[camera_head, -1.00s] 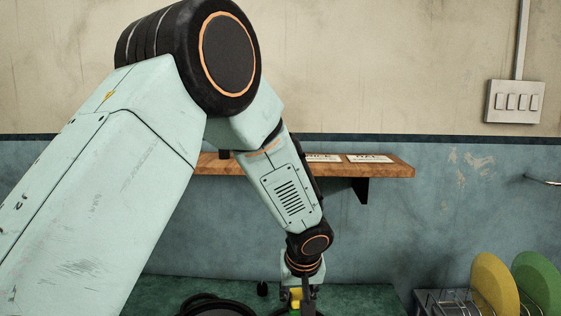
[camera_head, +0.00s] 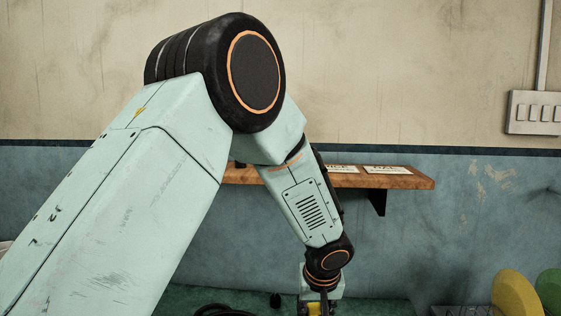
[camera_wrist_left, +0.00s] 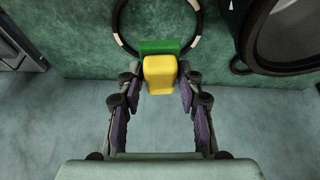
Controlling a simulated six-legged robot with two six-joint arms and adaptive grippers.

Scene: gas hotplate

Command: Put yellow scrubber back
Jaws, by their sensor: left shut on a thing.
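The yellow scrubber (camera_wrist_left: 160,78) has a yellow body with a green pad (camera_wrist_left: 161,47) at its far end. My left gripper (camera_wrist_left: 160,88) is shut on it, with a finger on each side. In the head view only a bit of yellow (camera_head: 315,309) shows at the bottom edge, under my left wrist. My right gripper is in neither view.
In the wrist view, a black ring with pale marks (camera_wrist_left: 118,35) lies around the pad's end, and a dark round pan (camera_wrist_left: 285,62) is at right. A wooden shelf (camera_head: 405,181) with labels is on the wall. Yellow (camera_head: 515,294) and green (camera_head: 551,291) plates stand at right.

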